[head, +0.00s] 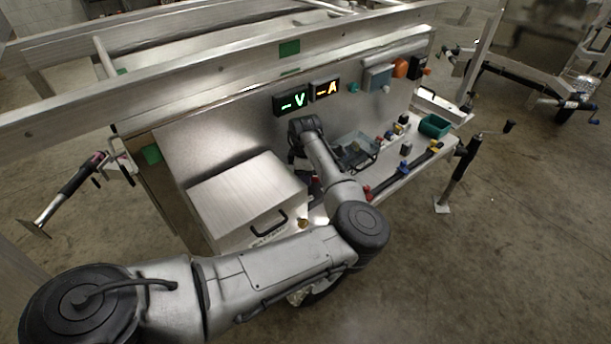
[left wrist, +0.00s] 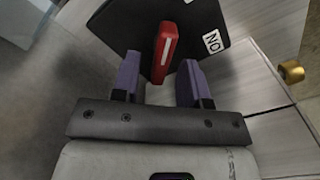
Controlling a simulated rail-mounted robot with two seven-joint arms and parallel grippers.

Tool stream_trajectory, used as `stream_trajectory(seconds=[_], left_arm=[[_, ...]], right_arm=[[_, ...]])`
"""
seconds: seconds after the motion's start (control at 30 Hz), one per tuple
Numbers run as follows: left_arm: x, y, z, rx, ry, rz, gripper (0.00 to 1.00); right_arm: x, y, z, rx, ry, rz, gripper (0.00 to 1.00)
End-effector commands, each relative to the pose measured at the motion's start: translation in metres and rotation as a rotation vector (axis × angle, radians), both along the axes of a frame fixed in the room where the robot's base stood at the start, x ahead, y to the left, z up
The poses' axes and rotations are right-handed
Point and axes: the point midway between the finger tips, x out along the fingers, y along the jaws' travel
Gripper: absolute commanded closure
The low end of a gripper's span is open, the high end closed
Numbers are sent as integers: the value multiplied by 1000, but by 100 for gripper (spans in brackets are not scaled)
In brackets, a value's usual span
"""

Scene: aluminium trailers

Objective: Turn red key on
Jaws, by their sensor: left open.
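The red key (left wrist: 165,50) shows in the left wrist view as a red handle with a pale stripe, standing out from a black plate (left wrist: 205,25). A white label (left wrist: 212,41) on the plate, to the right of the key, reads ON upside down. My left gripper (left wrist: 160,70) is open. Its two purple fingers lie on either side of the key's near end, with a visible gap on each side. I cannot tell how deep the key is between them. In the head view my left arm largely hides the key area. My right gripper is not in view.
A brass knob (left wrist: 291,71) sticks out right of the plate. In the head view a metal box with a black handle (head: 245,200) stands left of my forearm. Lit V (head: 291,101) and A (head: 326,90) displays are on the panel. Small parts and a green bin (head: 435,126) are at right.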

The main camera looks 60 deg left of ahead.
Motion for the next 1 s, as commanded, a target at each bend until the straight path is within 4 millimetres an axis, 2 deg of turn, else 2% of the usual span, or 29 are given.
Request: stream_trajectory(seconds=[0.27, 0.7, 0.87, 1.0], left_arm=[[0, 0, -1, 0, 0, 0, 60], [0, 0, -1, 0, 0, 0, 100], [0, 0, 0, 0, 0, -1, 100], [0, 0, 2, 0, 2, -20, 100]], right_arm=[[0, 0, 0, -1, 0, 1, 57], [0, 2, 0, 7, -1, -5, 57], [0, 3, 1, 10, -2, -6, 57], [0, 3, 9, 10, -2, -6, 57]])
